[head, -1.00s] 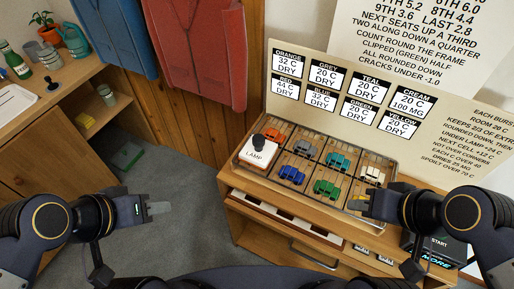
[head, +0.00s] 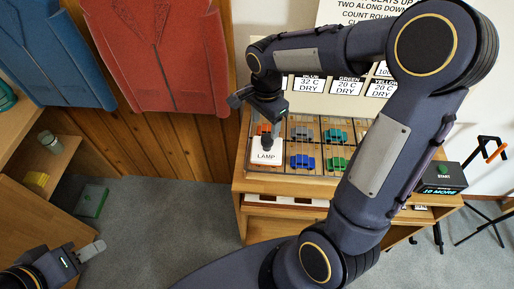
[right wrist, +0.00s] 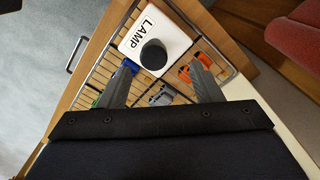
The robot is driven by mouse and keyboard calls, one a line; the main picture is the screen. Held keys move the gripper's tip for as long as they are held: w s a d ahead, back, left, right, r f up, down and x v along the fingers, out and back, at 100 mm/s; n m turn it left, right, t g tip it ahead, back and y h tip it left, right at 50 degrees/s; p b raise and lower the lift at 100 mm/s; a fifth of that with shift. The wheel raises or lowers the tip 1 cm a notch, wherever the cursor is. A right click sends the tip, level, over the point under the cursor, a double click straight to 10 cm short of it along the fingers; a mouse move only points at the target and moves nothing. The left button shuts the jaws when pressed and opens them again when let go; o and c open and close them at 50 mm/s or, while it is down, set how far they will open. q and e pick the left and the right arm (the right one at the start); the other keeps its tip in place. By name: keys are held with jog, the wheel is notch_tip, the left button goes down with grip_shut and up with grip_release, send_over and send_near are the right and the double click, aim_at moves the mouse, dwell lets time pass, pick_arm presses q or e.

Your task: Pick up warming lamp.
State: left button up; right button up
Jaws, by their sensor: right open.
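The warming lamp is a white block marked LAMP (head: 266,157) with a black knob on top, in the front left part of the wire-framed rack. It also shows in the right wrist view (right wrist: 143,31), its round black knob facing the camera. My right gripper (head: 269,128) is above the lamp, pointing down. In the right wrist view my right gripper (right wrist: 162,62) is open, and the knob appears between its fingertips; I cannot tell whether they are down at its height. My left gripper (head: 90,251) is away at lower left, seen edge-on.
The rack holds toy cars: orange (right wrist: 196,70), grey (right wrist: 160,97), blue (head: 302,162) and green (head: 337,163). My right arm hides the rack's right side. A START box (head: 441,178) stands at right.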

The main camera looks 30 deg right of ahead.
aim_at(268, 138)
jog(key=f, duration=0.6)
jog(key=shift+s+d+f+p, duration=0.2)
jog(key=shift+s+p, duration=0.15)
jog(key=shift+s, duration=0.05)
jog(key=shift+c, duration=0.3)
grip_shut()
